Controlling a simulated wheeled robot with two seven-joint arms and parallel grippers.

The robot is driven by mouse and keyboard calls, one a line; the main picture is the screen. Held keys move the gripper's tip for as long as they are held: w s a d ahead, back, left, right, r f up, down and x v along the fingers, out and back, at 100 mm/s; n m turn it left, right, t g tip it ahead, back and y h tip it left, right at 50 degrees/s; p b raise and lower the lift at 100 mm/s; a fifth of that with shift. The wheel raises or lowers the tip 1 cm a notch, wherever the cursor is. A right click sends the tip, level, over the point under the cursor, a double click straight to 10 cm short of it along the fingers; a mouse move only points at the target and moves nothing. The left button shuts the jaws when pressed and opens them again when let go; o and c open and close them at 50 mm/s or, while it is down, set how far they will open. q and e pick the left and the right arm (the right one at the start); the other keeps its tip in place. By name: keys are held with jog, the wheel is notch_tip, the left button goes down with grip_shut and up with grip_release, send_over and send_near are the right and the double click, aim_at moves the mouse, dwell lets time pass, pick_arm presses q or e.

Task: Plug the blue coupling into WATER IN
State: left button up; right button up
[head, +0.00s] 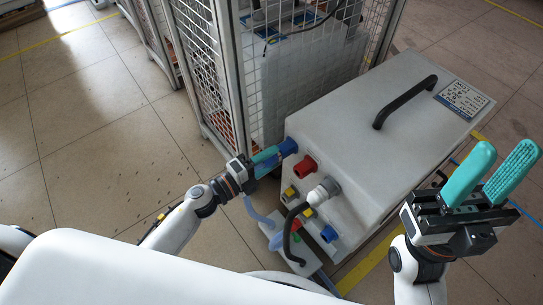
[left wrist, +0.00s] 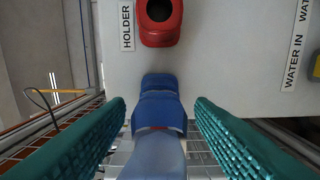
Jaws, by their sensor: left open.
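The blue coupling (left wrist: 158,112) with its light blue hose (left wrist: 158,158) lies between the fingers of my left gripper (left wrist: 158,135). The fingers are open, with a gap on each side of it. Its far end meets a blue fitting (left wrist: 159,82) on the heater's panel; whether it is seated there I cannot tell. In the head view my left gripper (head: 266,158) is at the heater's left edge, by the blue fitting (head: 288,147). The WATER IN label (left wrist: 292,62) is at the right of the wrist view. My right gripper (head: 502,165) is open and empty.
The grey heater box (head: 395,130) has a black handle (head: 405,102). Its panel carries a red fitting (head: 305,166), a white connector (head: 325,190) with a black hose, yellow parts and a lower blue fitting (head: 328,234). A mesh cage (head: 295,85) stands close behind my left gripper.

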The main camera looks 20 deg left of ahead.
aim_at(262, 164)
dwell(0.6)
pick_arm(q)
grip_shut()
jog(key=shift+v, duration=3.05)
